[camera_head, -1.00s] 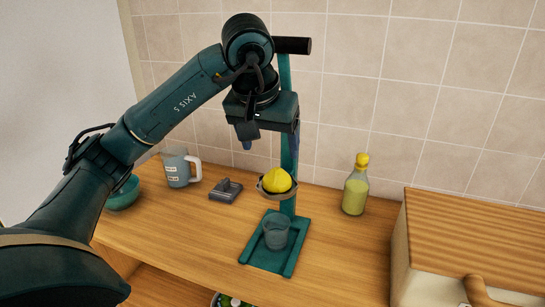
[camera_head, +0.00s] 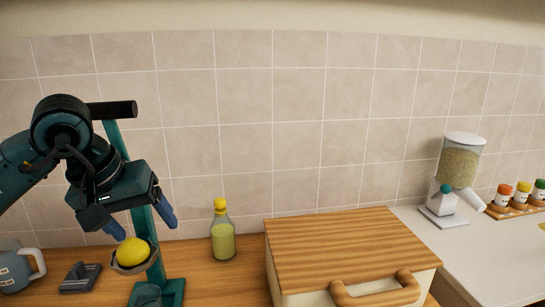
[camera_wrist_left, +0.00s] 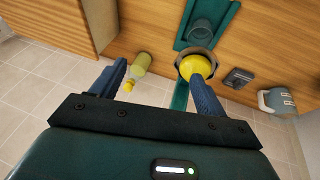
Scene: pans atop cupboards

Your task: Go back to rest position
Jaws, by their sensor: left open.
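My left gripper (camera_head: 142,222) is open and empty, with its two blue fingers spread apart. It hangs above and in front of the green juicer press (camera_head: 143,225). A yellow lemon (camera_head: 132,252) sits in the grey cup of the press, just below the left finger. In the left wrist view, the fingers (camera_wrist_left: 155,78) point toward the counter, and one overlaps the lemon (camera_wrist_left: 196,67) in the picture; I cannot tell whether they touch. A clear glass (camera_head: 147,296) stands on the press base, cut by the frame's lower edge. My right gripper is not in view.
A green-yellow bottle (camera_head: 222,236) stands right of the press. A large wooden-topped box (camera_head: 340,245) stands farther right. A grey mug (camera_head: 15,272) and a small grey object (camera_head: 80,278) lie left. A dispenser (camera_head: 455,170) and spice jars (camera_head: 522,194) stand far right.

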